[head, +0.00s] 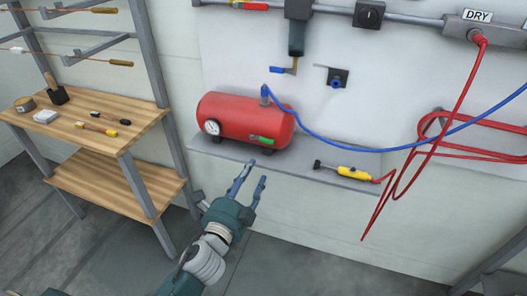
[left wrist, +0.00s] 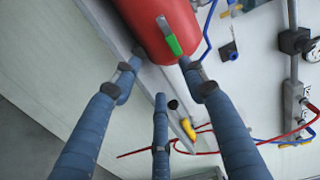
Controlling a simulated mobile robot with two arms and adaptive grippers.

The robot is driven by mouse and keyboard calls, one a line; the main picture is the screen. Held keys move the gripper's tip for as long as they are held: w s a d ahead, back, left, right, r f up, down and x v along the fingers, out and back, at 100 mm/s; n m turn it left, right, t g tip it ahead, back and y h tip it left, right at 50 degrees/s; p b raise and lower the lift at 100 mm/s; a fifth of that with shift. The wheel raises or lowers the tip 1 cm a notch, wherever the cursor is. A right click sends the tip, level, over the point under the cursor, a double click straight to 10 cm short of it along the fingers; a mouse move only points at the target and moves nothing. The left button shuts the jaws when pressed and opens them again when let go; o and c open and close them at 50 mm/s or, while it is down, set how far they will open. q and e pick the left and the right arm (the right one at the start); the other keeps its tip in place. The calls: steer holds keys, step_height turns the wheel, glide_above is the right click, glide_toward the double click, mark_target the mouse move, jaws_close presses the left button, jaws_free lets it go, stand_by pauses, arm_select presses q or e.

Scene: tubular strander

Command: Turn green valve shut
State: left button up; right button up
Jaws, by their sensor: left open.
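The green valve (head: 262,140) is a short green lever low on the right end of the red air tank (head: 240,116), which stands on a grey wall shelf. In the left wrist view the green valve (left wrist: 174,44) lies just beyond the fingertips, against the red tank (left wrist: 148,25). My left gripper (head: 252,174) is open and empty, below the valve and in front of the shelf edge, apart from both. Its spread blue fingers (left wrist: 160,76) fill much of the wrist view. My right gripper is not in view.
Blue (head: 345,148) and red (head: 450,112) hoses hang on that side. A wooden bench (head: 85,128) stands left. Open space lies before the shelf.

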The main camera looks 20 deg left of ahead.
mark_target(261, 140)
arm_select(q)
steer(key=w, duration=0.3)
steer(key=w+r+p, duration=0.1)
steer(key=w, duration=0.3)
steer(key=w+r, duration=0.1)
steer(key=w, duration=0.2)
steer(key=shift+w+d+p, duration=0.25)
steer(key=shift+w+p, duration=0.05)
steer(key=shift+w, duration=0.1)
steer(key=shift+c, duration=0.3)
jaws_close()
